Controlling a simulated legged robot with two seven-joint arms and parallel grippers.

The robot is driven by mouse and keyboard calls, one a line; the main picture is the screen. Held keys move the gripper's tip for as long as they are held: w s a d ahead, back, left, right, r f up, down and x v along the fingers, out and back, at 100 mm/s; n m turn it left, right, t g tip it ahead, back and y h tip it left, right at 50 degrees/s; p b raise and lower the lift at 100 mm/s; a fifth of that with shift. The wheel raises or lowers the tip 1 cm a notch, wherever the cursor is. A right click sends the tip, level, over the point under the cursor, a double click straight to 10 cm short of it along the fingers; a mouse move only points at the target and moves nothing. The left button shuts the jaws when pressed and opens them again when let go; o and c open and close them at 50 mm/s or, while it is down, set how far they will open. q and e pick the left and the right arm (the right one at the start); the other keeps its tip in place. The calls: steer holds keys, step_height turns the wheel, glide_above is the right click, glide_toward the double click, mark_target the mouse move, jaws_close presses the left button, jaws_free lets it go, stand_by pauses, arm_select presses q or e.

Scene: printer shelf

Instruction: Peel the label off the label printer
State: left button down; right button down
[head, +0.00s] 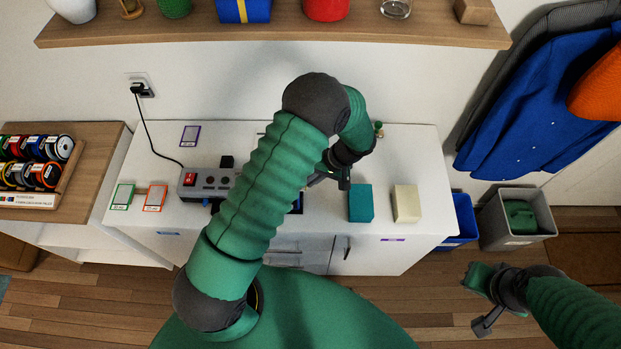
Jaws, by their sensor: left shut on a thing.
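My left arm bends over the white cabinet (428,165). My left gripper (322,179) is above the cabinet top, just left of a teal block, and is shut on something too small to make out. A dark device with a bluish face (297,204) shows partly beside the arm below the gripper. It may be the label printer, but my arm hides most of it. I cannot pick out the label. My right gripper (482,300) is open and empty over the floor at the lower right.
The teal block (360,203) and a cream block (406,204) stand right of the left gripper. A power strip (207,184) and framed cards (155,198) lie left. A shelf (270,32) crosses the top. Bins (517,220) and hanging coats (545,110) are right.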

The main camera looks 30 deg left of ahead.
arm_select(q)
steer(key=w+d+b, duration=0.1)
steer(key=w+d, duration=0.2)
steer(key=d, duration=0.2)
steer(key=shift+w+d+b, duration=0.15)
steer(key=shift+b, duration=0.25)
stand_by(1.3)
steer(key=shift+w+d, duration=0.2)
steer(key=shift+d, duration=0.15)
steer(key=shift+r, duration=0.15)
step_height(320, 180, up, 7)
steer(key=p, duration=0.4)
stand_by(0.6)
